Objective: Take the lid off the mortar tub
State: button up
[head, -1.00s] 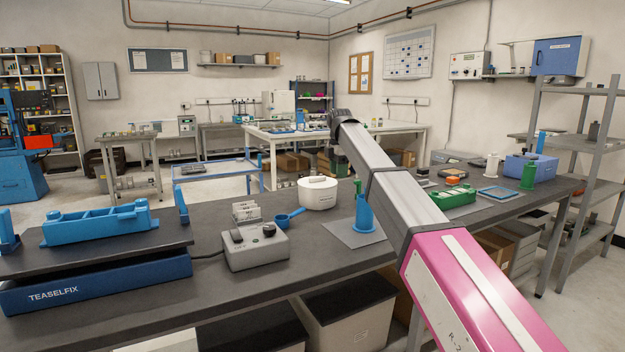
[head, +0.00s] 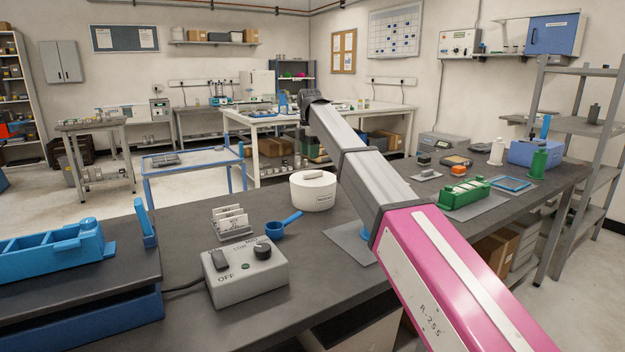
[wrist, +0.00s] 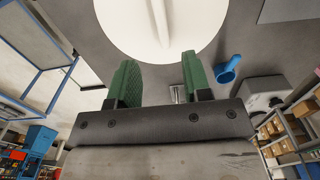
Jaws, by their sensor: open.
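The lid lies just beyond the fingertips; I cannot tell the exact gap. In the head view my gripper is not clearly visible.
A blue scoop (head: 280,227) lies left of the tub, near a card holder (head: 231,221) and a grey control box (head: 245,272). A grey mat (head: 350,240) lies to the right, partly behind my arm. A green rack (head: 465,193) stands farther right.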

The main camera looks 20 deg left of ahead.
aim_at(313, 176)
jog(key=f, duration=0.7)
jog(key=shift+s+d+f, duration=0.1)
jog(key=shift+d+f, duration=0.1)
jog(key=shift+f, duration=0.15)
grip_shut()
